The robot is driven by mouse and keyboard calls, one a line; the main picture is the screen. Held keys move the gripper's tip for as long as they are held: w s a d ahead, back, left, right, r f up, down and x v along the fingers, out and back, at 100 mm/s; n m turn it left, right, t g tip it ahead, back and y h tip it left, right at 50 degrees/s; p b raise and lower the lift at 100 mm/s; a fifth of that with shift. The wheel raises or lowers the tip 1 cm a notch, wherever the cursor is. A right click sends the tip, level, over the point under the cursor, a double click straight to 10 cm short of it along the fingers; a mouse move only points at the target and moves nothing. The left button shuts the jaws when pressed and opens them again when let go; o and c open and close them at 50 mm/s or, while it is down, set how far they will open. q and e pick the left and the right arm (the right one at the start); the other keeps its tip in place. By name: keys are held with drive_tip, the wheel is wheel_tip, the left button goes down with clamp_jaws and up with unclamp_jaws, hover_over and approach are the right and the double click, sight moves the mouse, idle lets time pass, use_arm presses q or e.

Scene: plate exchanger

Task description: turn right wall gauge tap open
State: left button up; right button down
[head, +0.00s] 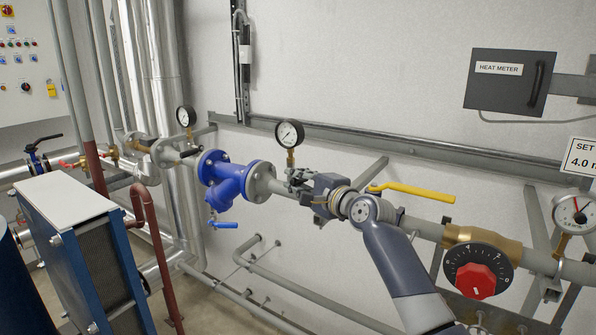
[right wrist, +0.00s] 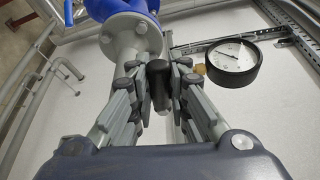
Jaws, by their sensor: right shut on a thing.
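A round white-faced wall gauge (head: 289,134) stands on a short brass stem above the grey pipe, right of the blue strainer. It also shows in the right wrist view (right wrist: 232,62), to the right of my fingers. My right gripper (head: 296,179) is at the foot of this gauge. In the right wrist view, its fingers are shut on the dark tap handle (right wrist: 158,84), which sits between them. The fingers hide the tap body and most of the handle in the head view. My left gripper is not in view.
A blue strainer (head: 228,181) with a flange is just left of my right gripper. A yellow lever (head: 411,191) and a red-knobbed dial (head: 476,281) are to the right. Another gauge (head: 186,116) is farther left. A wall rail (head: 400,146) runs behind.

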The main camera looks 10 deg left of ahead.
drive_tip(key=shift+r+m+g+p, duration=0.4)
drive_tip(key=shift+r+m+p, duration=0.1)
drive_tip(key=shift+r+m, duration=0.1)
drive_tip(key=shift+w+d+r+m+g+h, duration=0.1)
drive_tip(key=shift+w+r+m+g+h, duration=0.15)
drive_tip(key=shift+m, duration=0.4)
drive_tip(key=shift+w+d+r+m+g+h, duration=0.1)
drive_tip(key=shift+w+r+m+g+h, duration=0.2)
drive_tip(key=shift+m, duration=0.35)
drive_tip(key=shift+s+y, duration=0.1)
drive_tip(key=shift+y, duration=0.15)
drive_tip(key=c, duration=1.5)
unclamp_jaws()
drive_tip(key=shift+r, duration=0.1)
drive_tip(key=v, duration=1.2)
drive_tip(key=shift+c, duration=0.5)
